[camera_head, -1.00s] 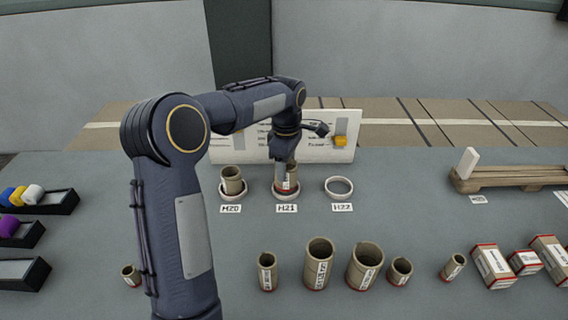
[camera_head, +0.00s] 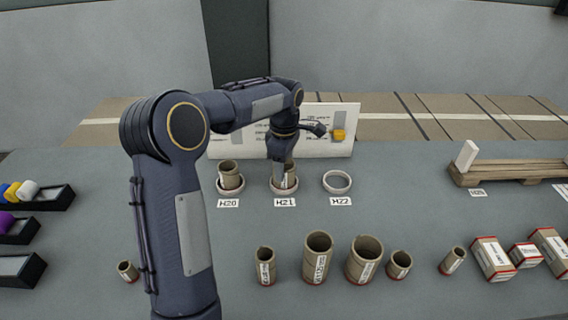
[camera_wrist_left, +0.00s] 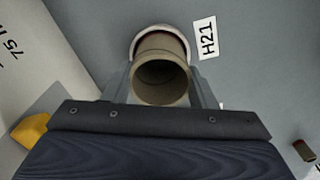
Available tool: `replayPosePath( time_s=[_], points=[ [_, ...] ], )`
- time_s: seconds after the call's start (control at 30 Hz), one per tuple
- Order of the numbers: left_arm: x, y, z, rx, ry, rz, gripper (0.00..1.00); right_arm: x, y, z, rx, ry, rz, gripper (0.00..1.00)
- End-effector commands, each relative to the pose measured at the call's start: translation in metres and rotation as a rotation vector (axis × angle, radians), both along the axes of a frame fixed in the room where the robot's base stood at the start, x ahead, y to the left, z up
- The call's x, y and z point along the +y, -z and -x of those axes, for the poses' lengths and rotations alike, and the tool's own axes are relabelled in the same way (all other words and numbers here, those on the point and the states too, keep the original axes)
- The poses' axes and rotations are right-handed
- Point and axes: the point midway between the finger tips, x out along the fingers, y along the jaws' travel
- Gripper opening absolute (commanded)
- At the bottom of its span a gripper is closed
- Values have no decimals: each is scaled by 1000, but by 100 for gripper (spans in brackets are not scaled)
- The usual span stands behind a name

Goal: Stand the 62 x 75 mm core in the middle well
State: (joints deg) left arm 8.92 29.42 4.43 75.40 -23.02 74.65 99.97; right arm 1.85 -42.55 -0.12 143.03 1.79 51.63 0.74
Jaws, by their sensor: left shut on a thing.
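The tan core (camera_head: 291,178) is upright at the middle well, a white ring (camera_head: 276,190) labelled H21. In the left wrist view the core (camera_wrist_left: 160,80) lies between both fingers, with the ring (camera_wrist_left: 137,38) around its far end. My left gripper (camera_head: 283,172) is shut on the core from above. The core's lower end is hidden behind the ring's rim, so I cannot tell whether it touches the bottom. My right gripper is in neither view.
The left well (camera_head: 219,190), H20, holds another tan core (camera_head: 229,173). The right well (camera_head: 337,190), H22, is empty. A white board (camera_head: 345,118) with a yellow piece (camera_head: 338,134) stands behind. Several loose cores (camera_head: 317,258) stand in front; boxes (camera_head: 491,259) are at right.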

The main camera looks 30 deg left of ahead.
Motion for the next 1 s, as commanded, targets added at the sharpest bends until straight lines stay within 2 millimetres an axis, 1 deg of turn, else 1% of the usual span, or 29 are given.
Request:
replayPosePath(
  time_s=[0.47, 0.5, 0.67, 0.9, 1.0],
  points=[
    [0, 4, 0, 0, 0, 0, 30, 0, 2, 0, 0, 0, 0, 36],
    [0, 4, 0, -1, 0, 1, 55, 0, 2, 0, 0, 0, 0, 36],
    [0, 4, 0, 0, 0, 0, 76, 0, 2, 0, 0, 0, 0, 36],
    [0, 4, 0, 0, 0, 0, 77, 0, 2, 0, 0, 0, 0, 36],
    [0, -1, 0, -1, 0, 0, 77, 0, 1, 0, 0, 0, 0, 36]
  ],
)
